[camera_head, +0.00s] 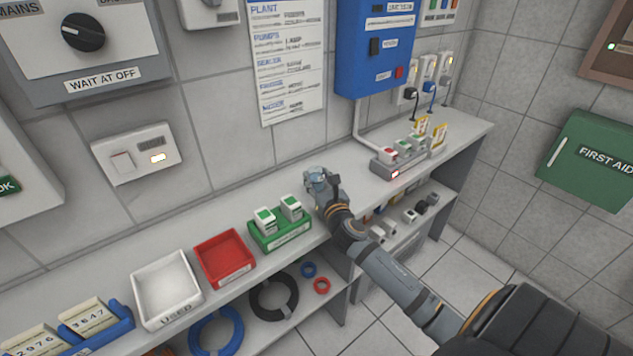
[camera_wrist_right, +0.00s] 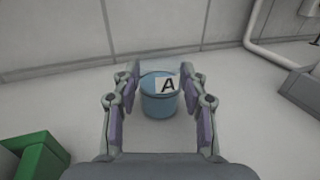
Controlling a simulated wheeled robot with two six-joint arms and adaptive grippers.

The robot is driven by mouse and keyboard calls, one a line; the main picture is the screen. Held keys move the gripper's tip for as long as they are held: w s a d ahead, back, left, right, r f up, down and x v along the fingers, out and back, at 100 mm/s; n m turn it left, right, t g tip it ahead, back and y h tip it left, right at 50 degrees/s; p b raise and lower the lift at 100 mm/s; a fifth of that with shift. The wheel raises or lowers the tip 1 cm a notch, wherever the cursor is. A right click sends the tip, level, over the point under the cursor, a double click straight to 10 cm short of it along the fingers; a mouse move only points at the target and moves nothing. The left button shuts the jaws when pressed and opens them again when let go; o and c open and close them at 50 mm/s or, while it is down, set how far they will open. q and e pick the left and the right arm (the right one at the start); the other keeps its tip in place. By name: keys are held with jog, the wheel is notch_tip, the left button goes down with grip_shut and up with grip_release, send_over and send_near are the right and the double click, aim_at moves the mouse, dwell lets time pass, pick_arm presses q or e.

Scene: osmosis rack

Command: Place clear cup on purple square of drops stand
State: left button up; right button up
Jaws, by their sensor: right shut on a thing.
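My right gripper (camera_head: 318,182) reaches over the shelf top from the right and is shut on a small light-blue, round cup (camera_head: 316,172). In the right wrist view the cup (camera_wrist_right: 159,103) sits upright between the finger pads of the gripper (camera_wrist_right: 160,105), with a white label marked "A" on it. I cannot tell whether it touches the shelf or is the clear cup. A grey stand (camera_head: 381,170) with small red-, white- and green-topped items stands to the right of the gripper. I cannot make out a purple square on it. My left gripper is out of view.
A green tray (camera_head: 281,239) with two white boxes is just left of the gripper. A red tray (camera_head: 224,258), a white tray (camera_head: 166,290) and a blue card holder (camera_head: 100,331) follow further left. The shelf between gripper and grey stand is clear. A wall pipe (camera_head: 357,122) runs behind.

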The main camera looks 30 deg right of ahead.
aim_at(318, 191)
jog(key=shift+c, duration=0.5)
jog(key=shift+r+p, duration=0.3)
jog(key=shift+r, duration=0.3)
jog(key=r, duration=0.2)
jog(key=r+p, duration=0.1)
jog(key=shift+s+a, duration=0.15)
jog(key=shift+s, duration=0.1)
jog(key=s+a+r+p, duration=0.4)
jog(key=s+a+r, duration=0.2)
jog(key=s, duration=0.6)
notch_tip(318, 191, up, 3)
jog(key=shift+a+f, duration=0.1)
jog(key=shift+a, duration=0.05)
